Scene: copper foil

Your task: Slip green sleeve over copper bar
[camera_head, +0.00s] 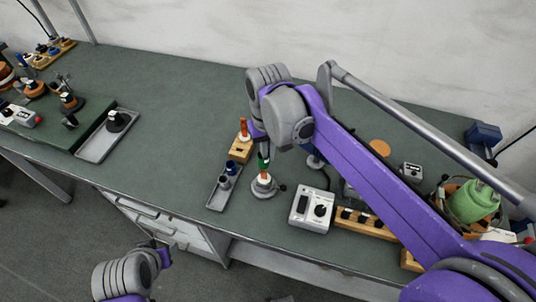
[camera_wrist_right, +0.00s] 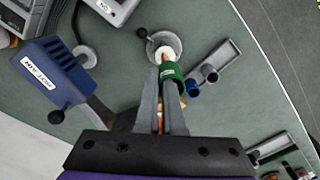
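The green sleeve (camera_head: 263,160) is directly below my right gripper (camera_head: 262,154), at the top of an upright copper bar (camera_head: 264,173). The bar stands on a round grey base (camera_head: 263,188) with a white collar. In the right wrist view the fingers of my right gripper (camera_wrist_right: 163,80) close around the sleeve (camera_wrist_right: 171,72), and the bar's coppery part (camera_wrist_right: 166,59) shows beyond it at the white collar (camera_wrist_right: 164,51). How far the sleeve surrounds the bar is hard to tell. My left gripper (camera_head: 158,245) is low at the front left, its fingers too small to judge.
A wooden block (camera_head: 240,150) with another copper-coloured piece stands just behind left. A grey tray (camera_head: 218,196) with dark blue pieces lies left of the base. A white meter box (camera_head: 312,210) stands at the right.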

